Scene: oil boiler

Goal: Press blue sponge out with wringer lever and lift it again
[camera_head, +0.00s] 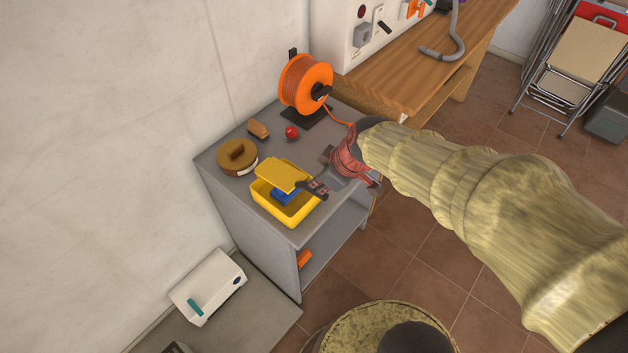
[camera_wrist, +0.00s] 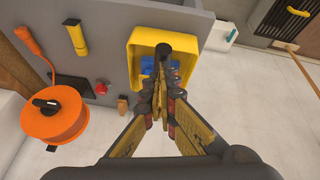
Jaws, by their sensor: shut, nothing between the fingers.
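A yellow wringer bucket (camera_head: 286,215) stands on the grey cabinet top near its front left corner; it also shows in the wrist view (camera_wrist: 177,36). A flat yellow press plate (camera_head: 281,174) is raised at a tilt over its back part. The blue sponge (camera_head: 284,196) lies inside and is partly hidden by the plate; blue also shows in the wrist view (camera_wrist: 149,62). A dark round lever knob (camera_wrist: 163,49) shows just beyond my fingertips. My gripper (camera_head: 306,187) is shut and empty, with its tips over the bucket's right side. I cannot tell whether they touch the lever.
An orange cable reel (camera_head: 302,84) stands at the back of the cabinet. A white wall stands close on the left. Tiled floor is open on the right.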

